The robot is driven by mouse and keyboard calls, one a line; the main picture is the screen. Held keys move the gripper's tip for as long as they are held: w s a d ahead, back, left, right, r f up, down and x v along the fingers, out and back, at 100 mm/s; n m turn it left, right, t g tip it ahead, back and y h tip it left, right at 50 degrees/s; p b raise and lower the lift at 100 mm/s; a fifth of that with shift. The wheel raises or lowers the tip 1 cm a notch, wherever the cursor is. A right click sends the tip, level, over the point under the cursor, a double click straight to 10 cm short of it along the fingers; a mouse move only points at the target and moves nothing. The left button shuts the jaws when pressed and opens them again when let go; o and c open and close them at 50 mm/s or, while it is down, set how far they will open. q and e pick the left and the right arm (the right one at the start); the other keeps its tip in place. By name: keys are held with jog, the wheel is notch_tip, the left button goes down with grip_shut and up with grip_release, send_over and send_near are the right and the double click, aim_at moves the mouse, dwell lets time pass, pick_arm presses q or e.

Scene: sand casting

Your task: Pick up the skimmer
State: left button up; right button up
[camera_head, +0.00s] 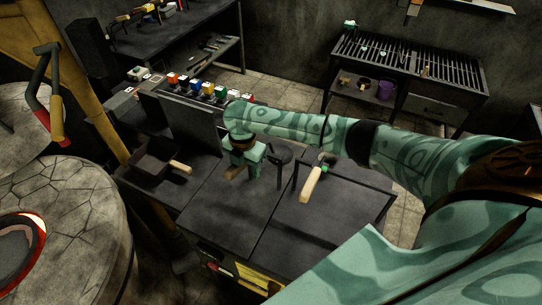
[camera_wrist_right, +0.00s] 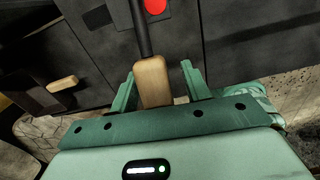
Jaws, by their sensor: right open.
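A wooden handle (camera_head: 236,173) with a dark shaft, which I take to be the skimmer's, is below my right gripper (camera_head: 246,160) at the dark worktable. In the right wrist view, the handle (camera_wrist_right: 152,82) stands between the two green fingers of my right gripper (camera_wrist_right: 160,85). The fingers are open, with a gap visible on each side of the handle. The shaft (camera_wrist_right: 141,30) runs away upward in that view. The tool's working end cannot be made out clearly. My left gripper is not in view.
A dark pan (camera_head: 155,160) with a wooden handle sits left on the table. Another wooden-handled tool (camera_head: 312,184) lies to the right. A dark upright panel (camera_head: 190,124) and a row of colored blocks (camera_head: 208,88) stand behind. The table's front is mostly clear.

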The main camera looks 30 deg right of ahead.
grip_shut()
jog(key=shift+r, duration=0.1)
